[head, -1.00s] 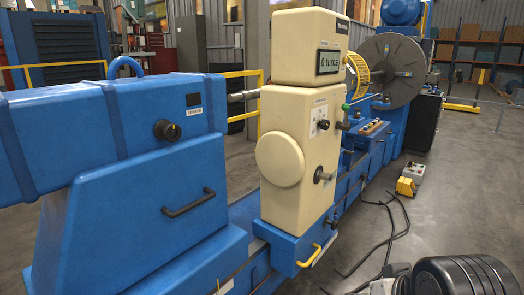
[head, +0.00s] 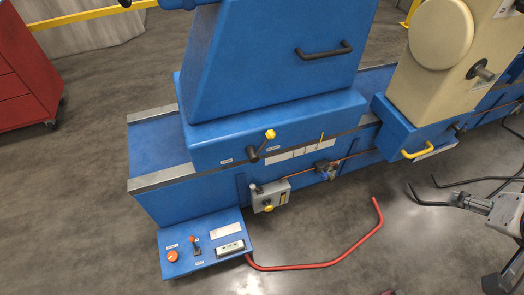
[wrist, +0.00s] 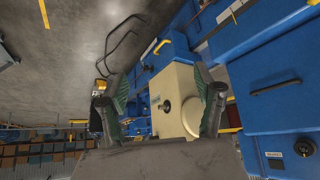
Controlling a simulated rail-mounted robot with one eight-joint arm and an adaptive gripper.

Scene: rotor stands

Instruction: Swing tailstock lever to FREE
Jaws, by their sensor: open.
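The blue tailstock (head: 275,60) stands on the blue bed. A short dark lever with a yellow knob (head: 269,135) is on the front of its base and leans up to the right. Small labels lie on either side of it, too small to read. My gripper (wrist: 160,98) is open and empty in the wrist view, with its two fingers wide apart. It faces the cream housing (wrist: 174,98), and the blue tailstock fills the right of that view. I cannot clearly make out the lever there.
A grey valve box (head: 270,196) and a control panel (head: 203,245) with a red button stick out below the lever. A red hose (head: 330,255) lies on the floor. The cream housing's yellow handle (head: 416,154) is at right.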

